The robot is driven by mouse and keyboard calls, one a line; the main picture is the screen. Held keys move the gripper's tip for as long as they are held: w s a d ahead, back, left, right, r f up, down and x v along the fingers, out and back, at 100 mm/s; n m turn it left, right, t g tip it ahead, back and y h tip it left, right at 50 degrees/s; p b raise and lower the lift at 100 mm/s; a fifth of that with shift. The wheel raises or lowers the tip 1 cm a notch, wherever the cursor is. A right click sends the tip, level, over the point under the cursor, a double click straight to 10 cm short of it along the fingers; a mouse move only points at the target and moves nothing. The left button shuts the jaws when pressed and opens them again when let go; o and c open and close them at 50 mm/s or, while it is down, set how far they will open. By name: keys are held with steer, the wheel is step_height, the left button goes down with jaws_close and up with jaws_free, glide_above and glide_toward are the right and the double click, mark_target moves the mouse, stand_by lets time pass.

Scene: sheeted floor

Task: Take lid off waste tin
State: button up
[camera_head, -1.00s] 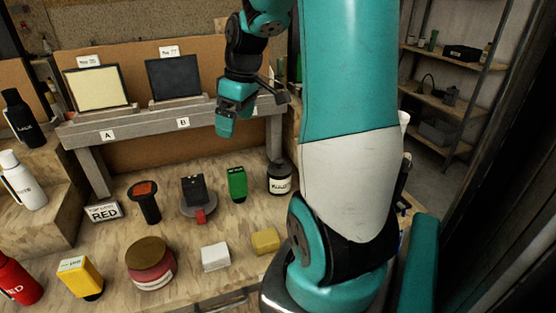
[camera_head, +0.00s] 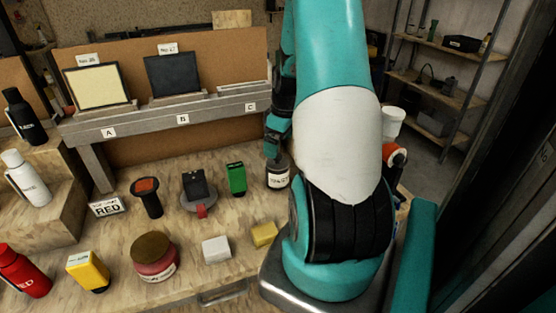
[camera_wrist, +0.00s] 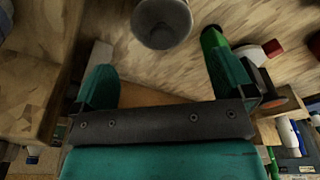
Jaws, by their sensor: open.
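A dark tin (camera_head: 277,176) with a white label stands at the back right of the bench, beside the green box. Its label is too small to read surely, and my gripper hides part of its top. In the wrist view a round grey tin (camera_wrist: 163,24) shows at the top edge, beyond the gap between my fingers. My gripper (camera_head: 273,148) is just above and at the tin in the head view. In the wrist view my gripper (camera_wrist: 160,78) is open with nothing between its fingers. I cannot tell whether it touches the tin.
The green box (camera_head: 236,179) stands close to the tin's left. A red jar with a brown lid (camera_head: 153,247), a white block (camera_head: 216,249) and a yellow block (camera_head: 264,234) are nearer the front. A shelf ledge (camera_head: 205,110) runs along the back.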

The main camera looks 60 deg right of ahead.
mark_target(277, 160)
steer(key=shift+w+a+f+p, duration=0.1)
steer(key=shift+f+p, duration=0.3)
steer(key=shift+f, duration=1)
steer(key=shift+a+f+p, duration=0.1)
steer(key=shift+f+p, duration=0.3)
steer(key=shift+f, duration=0.95)
steer(key=c, duration=0.8)
